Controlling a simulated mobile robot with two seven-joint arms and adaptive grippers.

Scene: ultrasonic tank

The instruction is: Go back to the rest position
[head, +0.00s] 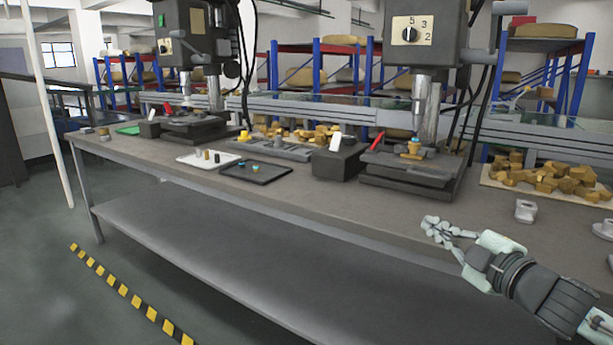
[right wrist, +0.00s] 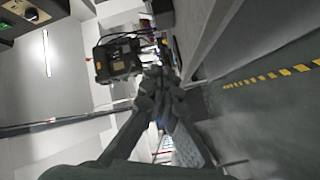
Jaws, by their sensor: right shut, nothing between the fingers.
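My right gripper (head: 437,230) reaches in from the lower right of the head view. It is in front of the workbench (head: 300,205), near its front edge. Its fingers are shut with nothing between them. In the right wrist view the closed fingers (right wrist: 160,95) fill the middle, and no object shows in them. My left gripper is in neither view.
Two drill presses (head: 425,50) stand on the bench. A black tray (head: 262,178), a white tray (head: 190,159) and a board with several brown blocks (head: 490,182) lie on it. A grey metal part (head: 525,211) sits at the right. The floor at left is clear beyond striped tape (head: 122,290).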

